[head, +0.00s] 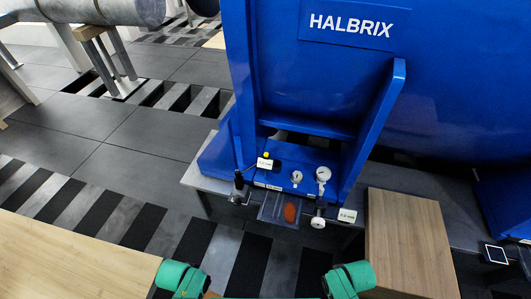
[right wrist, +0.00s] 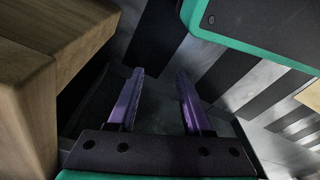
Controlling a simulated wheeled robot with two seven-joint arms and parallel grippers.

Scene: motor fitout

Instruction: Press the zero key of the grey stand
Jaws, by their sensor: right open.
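A small grey stand (head: 239,196) with a dark post is at the left front corner of the blue motor's foot. A thin arm seems to run from it to a small white box (head: 264,163) with a yellow top and red marking. A second small white box (head: 347,215) is to the right, beside a white round part (head: 318,222). The zero key is too small to make out. My right gripper (right wrist: 160,100) is open and empty in the right wrist view, with purple fingers pointing at a dark surface. My left gripper is not in view.
The big blue motor (head: 335,90) marked HALBRIX fills the upper right. White gauges (head: 297,176) (head: 323,174) and a clear bag with an orange item (head: 290,212) are at its foot. A wooden block (head: 408,245) stands right. A striped floor (head: 95,210) is open at left.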

